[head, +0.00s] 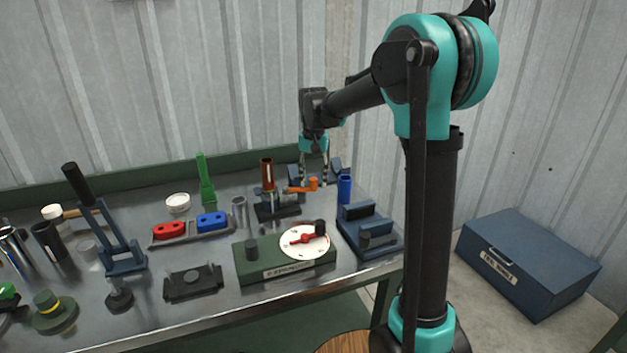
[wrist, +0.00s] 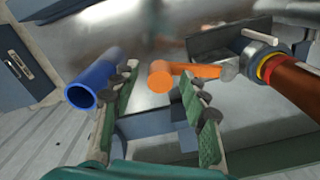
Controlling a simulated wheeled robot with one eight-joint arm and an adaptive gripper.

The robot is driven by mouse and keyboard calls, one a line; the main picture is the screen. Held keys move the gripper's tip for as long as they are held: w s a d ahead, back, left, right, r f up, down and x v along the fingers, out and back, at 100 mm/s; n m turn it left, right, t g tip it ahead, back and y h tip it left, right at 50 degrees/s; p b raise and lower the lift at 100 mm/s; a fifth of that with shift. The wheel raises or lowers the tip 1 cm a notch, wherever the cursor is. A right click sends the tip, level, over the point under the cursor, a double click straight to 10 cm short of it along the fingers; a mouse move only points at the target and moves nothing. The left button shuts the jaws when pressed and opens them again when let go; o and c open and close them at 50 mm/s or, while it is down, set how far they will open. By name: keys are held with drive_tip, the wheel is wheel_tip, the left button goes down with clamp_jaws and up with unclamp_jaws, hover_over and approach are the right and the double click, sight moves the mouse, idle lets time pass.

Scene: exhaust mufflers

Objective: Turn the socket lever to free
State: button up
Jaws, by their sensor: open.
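The socket lever (head: 298,189) is orange and sticks out to the right from the dark socket stand (head: 277,210) in the head view. A brown tube (head: 267,172) stands upright in that socket. In the wrist view the lever (wrist: 199,71) points left from a grey pivot, its round end toward my fingers. My gripper (head: 314,182) is open and points down at the lever's outer end. In the wrist view the lever's end appears between and just beyond the fingertips of my gripper (wrist: 158,82). Contact cannot be told.
A blue tube (head: 344,188) stands close to the right of my gripper. A dark blue stand (head: 376,246) and a green box with a dial (head: 284,270) sit nearer the front edge. Red and blue blocks (head: 190,227) lie to the left. A blue chest (head: 530,262) is on the floor.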

drive_tip(key=shift+f, duration=0.2)
clamp_jaws()
idle(0.4)
